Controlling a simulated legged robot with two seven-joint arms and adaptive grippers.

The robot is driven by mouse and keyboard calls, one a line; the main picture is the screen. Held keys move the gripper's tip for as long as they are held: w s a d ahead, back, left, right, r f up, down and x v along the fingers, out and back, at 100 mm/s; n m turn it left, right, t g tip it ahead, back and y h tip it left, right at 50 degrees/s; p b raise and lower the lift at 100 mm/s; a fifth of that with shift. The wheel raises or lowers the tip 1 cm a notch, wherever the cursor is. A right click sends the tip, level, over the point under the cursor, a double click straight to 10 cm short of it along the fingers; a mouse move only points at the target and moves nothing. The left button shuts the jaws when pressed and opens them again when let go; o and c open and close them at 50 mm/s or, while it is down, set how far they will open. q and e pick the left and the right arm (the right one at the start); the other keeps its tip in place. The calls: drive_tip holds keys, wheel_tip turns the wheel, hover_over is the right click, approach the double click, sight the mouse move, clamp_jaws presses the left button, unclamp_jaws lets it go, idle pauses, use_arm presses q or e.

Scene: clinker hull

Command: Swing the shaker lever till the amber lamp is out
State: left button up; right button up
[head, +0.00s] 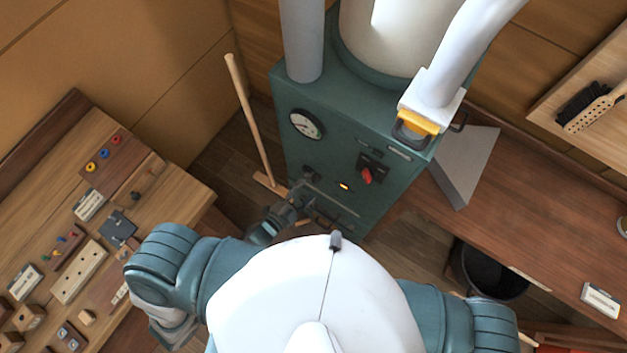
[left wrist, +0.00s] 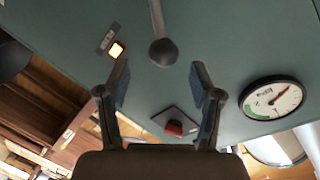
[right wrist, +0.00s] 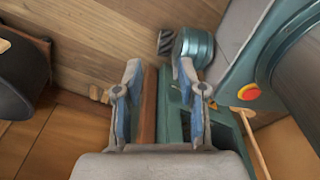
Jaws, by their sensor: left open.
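The shaker lever (left wrist: 163,50) is a pale rod ending in a dark round knob, in front of the green cabinet (head: 340,130). The amber lamp (left wrist: 116,50) glows beside it in the left wrist view, and is also lit in the head view (head: 344,186). My left gripper (left wrist: 158,80) is open; the knob lies just beyond and between its fingertips, with no contact visible. In the head view my left gripper (head: 296,198) is at the cabinet's lower left front and partly hides the lever area. My right gripper (right wrist: 160,72) is open and empty, away from the lever.
A red switch (head: 368,175) and a round gauge (head: 306,124) sit on the cabinet front. A wooden-handled tool (head: 246,115) leans left of it. A bench with small parts (head: 150,190) stands left, another bench (head: 540,235) right, with a black bucket (head: 490,272) below.

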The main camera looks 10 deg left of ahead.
use_arm(q)
drive_tip(key=v, duration=0.5)
drive_tip(key=shift+s, duration=0.2)
